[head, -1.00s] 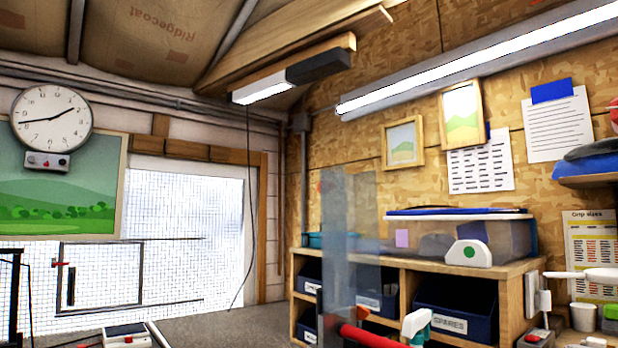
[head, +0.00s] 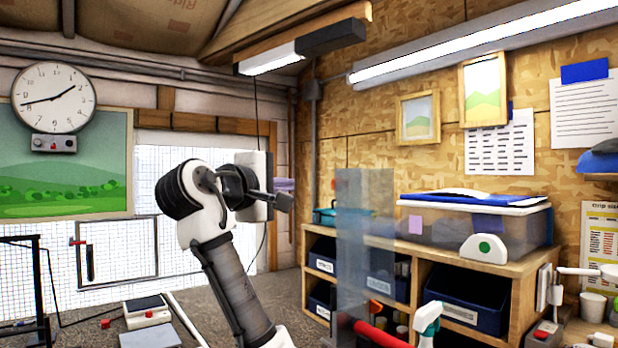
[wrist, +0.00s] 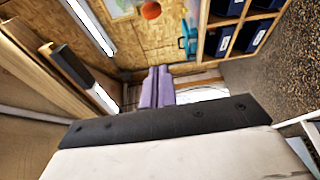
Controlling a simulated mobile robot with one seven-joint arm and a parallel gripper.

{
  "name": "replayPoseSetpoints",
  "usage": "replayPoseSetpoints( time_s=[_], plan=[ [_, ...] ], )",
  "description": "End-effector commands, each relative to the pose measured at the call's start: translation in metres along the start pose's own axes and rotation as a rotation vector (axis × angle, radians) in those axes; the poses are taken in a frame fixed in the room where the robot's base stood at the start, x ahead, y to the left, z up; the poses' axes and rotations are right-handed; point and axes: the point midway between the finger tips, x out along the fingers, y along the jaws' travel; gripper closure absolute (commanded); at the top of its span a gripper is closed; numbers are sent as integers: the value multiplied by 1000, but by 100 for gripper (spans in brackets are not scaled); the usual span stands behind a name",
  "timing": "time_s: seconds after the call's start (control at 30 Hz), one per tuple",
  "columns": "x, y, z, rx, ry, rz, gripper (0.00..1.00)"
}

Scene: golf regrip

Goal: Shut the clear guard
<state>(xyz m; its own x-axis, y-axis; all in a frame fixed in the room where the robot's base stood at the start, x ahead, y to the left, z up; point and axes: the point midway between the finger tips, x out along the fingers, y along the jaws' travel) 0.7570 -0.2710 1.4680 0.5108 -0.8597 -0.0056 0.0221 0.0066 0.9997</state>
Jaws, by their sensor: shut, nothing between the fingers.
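The clear guard (head: 365,235) is a tall see-through grey panel that stands upright right of the middle in the head view. Its lower end is close to a red bar (head: 377,335), and I cannot tell how they join. My gripper (head: 285,185) is raised to the left of the guard in the picture, apart from it. Its purple fingers also show in the wrist view (wrist: 157,88), pressed together with nothing between them. I cannot pick out the guard in the wrist view.
A wooden shelf unit (head: 400,246) with blue bins stands behind the guard. A clear lidded box (head: 450,225) is on top. A white-and-green handled tool (head: 428,322) is right of the red bar. A small device (head: 148,312) sits at lower left.

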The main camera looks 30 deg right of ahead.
Motion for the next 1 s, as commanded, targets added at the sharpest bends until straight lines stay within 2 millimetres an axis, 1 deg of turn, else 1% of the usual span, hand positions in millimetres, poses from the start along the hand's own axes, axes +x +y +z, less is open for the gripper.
replayPoseSetpoints(
  time_s=[0.03, 0.17, 0.53, 0.57, 0.63, 0.8, 1.0],
  plan=[
    [5, 1, 3, -4, -10, -7, 100],
    [22, 2, 3, -4, -10, -9, 100],
    [101, 4, 3, -3, -7, -9, 100],
    [101, 3, 6, -1, -6, -6, 100],
    [95, 2, 18, 0, -7, -3, 100],
    [89, 1, 33, 0, -5, -4, 100],
    [86, -1, 40, -1, -4, -4, 100]
  ],
)
